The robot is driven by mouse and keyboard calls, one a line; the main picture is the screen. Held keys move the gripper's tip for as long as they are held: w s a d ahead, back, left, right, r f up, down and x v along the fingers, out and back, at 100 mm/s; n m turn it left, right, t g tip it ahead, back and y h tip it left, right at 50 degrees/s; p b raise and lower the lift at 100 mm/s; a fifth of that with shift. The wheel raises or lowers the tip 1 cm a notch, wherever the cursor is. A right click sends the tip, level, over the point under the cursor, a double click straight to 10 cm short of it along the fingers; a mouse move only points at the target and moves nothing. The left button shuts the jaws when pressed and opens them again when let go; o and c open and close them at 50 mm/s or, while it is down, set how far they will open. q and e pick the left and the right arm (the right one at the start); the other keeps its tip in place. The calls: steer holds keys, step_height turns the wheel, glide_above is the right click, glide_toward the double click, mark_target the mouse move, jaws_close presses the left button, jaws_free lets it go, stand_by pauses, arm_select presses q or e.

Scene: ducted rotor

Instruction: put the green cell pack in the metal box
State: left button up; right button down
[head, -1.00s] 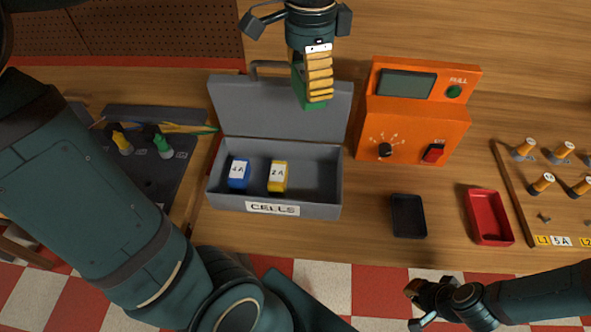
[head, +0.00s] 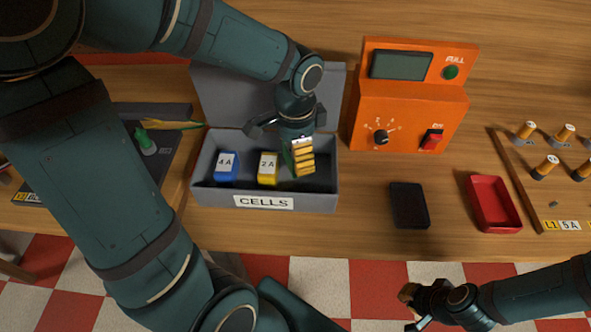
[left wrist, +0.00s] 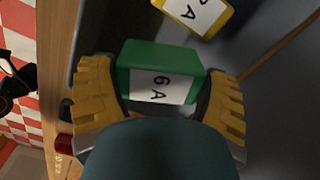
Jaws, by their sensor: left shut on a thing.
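The green cell pack, labelled 6 A, shows in the left wrist view (left wrist: 160,68) between the yellow finger pads of my left gripper (left wrist: 160,95). In the head view that gripper (head: 303,157) is shut on it, over the right part of the open grey metal box (head: 265,203) marked CELLS. The fingers hide most of the pack there, and I cannot tell whether it touches the box floor. A blue pack (head: 227,167) and a yellow pack (head: 268,168) stand in the box, left of the gripper. My right gripper (head: 410,308) is low at the right; its opening is unclear.
The raised lid (head: 215,95) stands behind the box, partly behind my left arm. An orange charger (head: 405,110) stands right of the box. A black tray (head: 409,204) and a red tray (head: 494,203) lie in front of it. Several orange-topped cells stand far right.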

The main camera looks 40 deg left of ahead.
arm_select(q)
steer(key=shift+f+b, duration=0.7)
steer(key=shift+f, duration=1.9)
steer(key=shift+f, duration=0.1)
steer(key=o, duration=1.1)
steer(key=shift+o, duration=0.2)
step_height(320, 180, up, 7)
steer(key=shift+p, duration=1.15)
steer(key=shift+r, duration=0.4)
